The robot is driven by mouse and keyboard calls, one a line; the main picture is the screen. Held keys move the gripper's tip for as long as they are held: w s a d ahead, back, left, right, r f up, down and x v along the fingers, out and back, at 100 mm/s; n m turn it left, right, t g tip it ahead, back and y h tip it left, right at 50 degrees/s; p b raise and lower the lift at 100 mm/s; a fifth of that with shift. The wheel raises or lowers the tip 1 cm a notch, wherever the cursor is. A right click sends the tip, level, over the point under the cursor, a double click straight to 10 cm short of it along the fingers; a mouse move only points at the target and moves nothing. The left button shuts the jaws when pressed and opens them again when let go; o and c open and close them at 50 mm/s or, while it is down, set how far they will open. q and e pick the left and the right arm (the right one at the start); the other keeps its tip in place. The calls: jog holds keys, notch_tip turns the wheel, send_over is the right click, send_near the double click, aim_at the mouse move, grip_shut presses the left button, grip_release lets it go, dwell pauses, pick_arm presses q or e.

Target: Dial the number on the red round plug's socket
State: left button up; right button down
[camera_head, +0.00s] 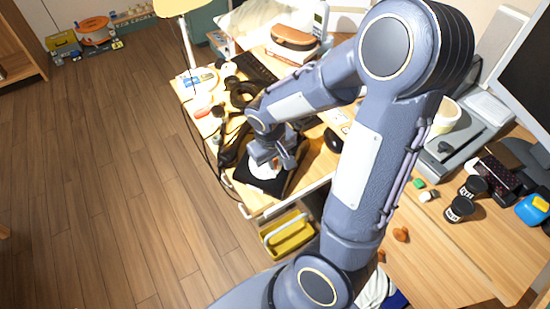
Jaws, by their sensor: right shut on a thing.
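My right gripper (276,166) is over the front edge of the desk (410,262), low at a black flat item (262,183). It is shut on a small white object (264,171), whose shape is mostly hidden by the gripper. A small red item (203,112) lies at the desk's left end, but I cannot tell whether it is the round plug. Dark cords (213,153) run down that side. No socket number can be read. My left gripper is not in view.
A dark curved object (241,95) and a keyboard (254,68) lie behind the gripper. A yellow basket (287,238) is below the desk edge. Black jars (459,209), a grey device (452,150) and a monitor stand at right.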

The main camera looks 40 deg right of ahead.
jog(key=shift+a+f, duration=0.1)
jog(key=shift+a, duration=0.15)
jog(key=shift+s+a+r+p, duration=0.1)
jog(key=shift+a+r+p, duration=0.15)
jog(key=shift+r, duration=0.15)
jog(key=shift+s+a+r+p, duration=0.1)
jog(key=shift+r+p, duration=0.15)
jog(key=shift+r, duration=0.15)
notch_tip(320, 180, up, 6)
jog(key=s+a+p, duration=0.1)
jog(key=a+p, duration=0.1)
jog(key=p, duration=0.3)
jog(key=shift+a+r, duration=0.2)
jog(key=shift+a, duration=0.1)
dwell(1.3)
